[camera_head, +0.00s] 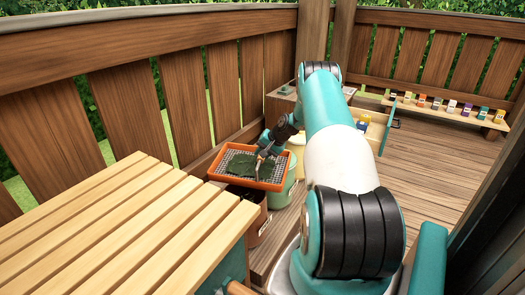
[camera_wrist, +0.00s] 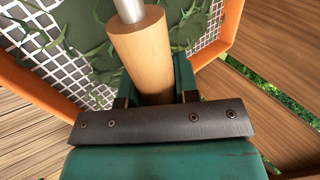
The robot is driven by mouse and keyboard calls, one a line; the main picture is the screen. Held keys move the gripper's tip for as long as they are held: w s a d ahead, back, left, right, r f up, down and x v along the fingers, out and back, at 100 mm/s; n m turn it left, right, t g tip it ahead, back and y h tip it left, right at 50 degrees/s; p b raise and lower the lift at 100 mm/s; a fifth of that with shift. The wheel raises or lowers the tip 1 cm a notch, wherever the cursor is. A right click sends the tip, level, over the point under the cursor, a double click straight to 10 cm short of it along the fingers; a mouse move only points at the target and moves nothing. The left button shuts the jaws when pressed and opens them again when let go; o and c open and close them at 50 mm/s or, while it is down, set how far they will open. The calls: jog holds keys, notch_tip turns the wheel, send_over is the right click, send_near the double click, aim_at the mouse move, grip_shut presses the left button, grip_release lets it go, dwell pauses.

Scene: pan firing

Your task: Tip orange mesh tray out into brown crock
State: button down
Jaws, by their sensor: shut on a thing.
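The orange mesh tray (camera_head: 222,178) has an orange rim, pale mesh and dark green leaves (camera_head: 243,166) lying on it. It is over the brown crock (camera_head: 262,222), whose mouth is partly hidden beneath it. My gripper (camera_head: 264,158) is at the tray, shut on a wooden handle (camera_wrist: 142,55) with a metal rod. In the wrist view the handle crosses in front of the mesh (camera_wrist: 50,52) and leaf pieces. Where the rod joins the tray is out of sight.
A pale green container (camera_head: 287,190) stands right beside the brown crock. A slatted wooden table (camera_head: 110,215) fills the near left. Behind are a wooden fence, an open drawer (camera_head: 378,130) and a low bench with several small coloured jars (camera_head: 452,106). The deck at right is clear.

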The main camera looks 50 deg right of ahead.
jog(key=shift+s+a+r+n+t+h+p, duration=0.2)
jog(key=shift+a+r+h+p, duration=0.15)
jog(key=shift+r+h+p, duration=0.15)
jog(key=shift+s+a+r+n+t+h+p, duration=0.1)
jog(key=shift+a+r+t+h+p, duration=0.1)
jog(key=shift+a+r+h+p, duration=0.3)
jog(key=shift+s+a+r+n+t+h, duration=0.15)
jog(key=shift+a+n+t+h, duration=0.1)
jog(key=shift+a+h, duration=0.25)
jog(key=shift+s+a+r+n+t+h, duration=0.15)
jog(key=shift+a+n+t+h, duration=0.1)
jog(key=shift+a+h, duration=0.2)
jog(key=shift+s+a+f+n+t+h+b, duration=0.2)
jog(key=shift+s+a+n+t+h+b, duration=0.15)
jog(key=shift+a+h+b, duration=0.3)
jog(key=a+n+t+h+b, duration=0.1)
jog(key=b, duration=0.3)
jog(key=s+a+t+h+b, duration=0.1)
jog(key=a+h+b, duration=0.1)
jog(key=b, duration=0.2)
jog(key=shift+s+a+n, duration=0.1)
jog(key=shift+a+n, duration=0.2)
jog(key=shift+n, duration=0.05)
jog(key=shift+a+r+h+b, duration=0.1)
jog(key=shift+h+b, duration=0.2)
jog(key=shift+b, duration=0.15)
